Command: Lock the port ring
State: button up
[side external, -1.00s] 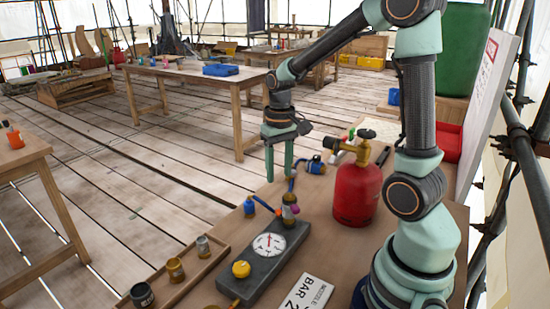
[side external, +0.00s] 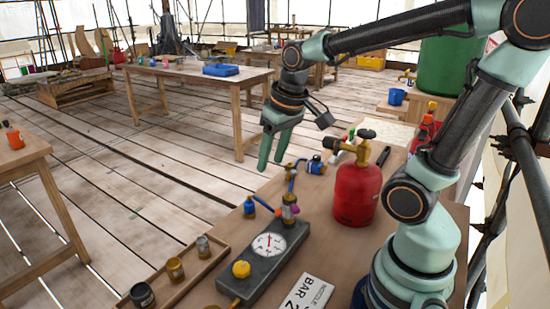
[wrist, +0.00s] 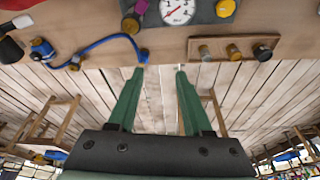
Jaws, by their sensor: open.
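The grey gauge block (side external: 262,262) lies on the bench with a white dial (side external: 268,245) and a yellow knob (side external: 241,269). At its far end stands a small port with a purple part (side external: 290,208), which seems to be the port ring; whether it is locked cannot be told. It also shows in the wrist view (wrist: 141,7). A blue hose (wrist: 105,40) runs beside it, one end at a blue fitting (wrist: 40,47). My gripper (side external: 271,165) is open and empty, tilted, above and beyond the port. In the wrist view its fingers (wrist: 160,70) are apart with nothing between them.
A red gas bottle (side external: 357,195) with a brass valve stands right of the port. A wooden tray (side external: 185,277) with several small pots lies left of the block. A nozzle sign (side external: 307,292) lies in front. The bench edge runs close along the left.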

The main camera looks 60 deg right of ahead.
jog(key=s+a, duration=0.1)
jog(key=s+a+r+n+t, duration=0.2)
jog(key=a, duration=0.1)
jog(key=shift+r, duration=0.1)
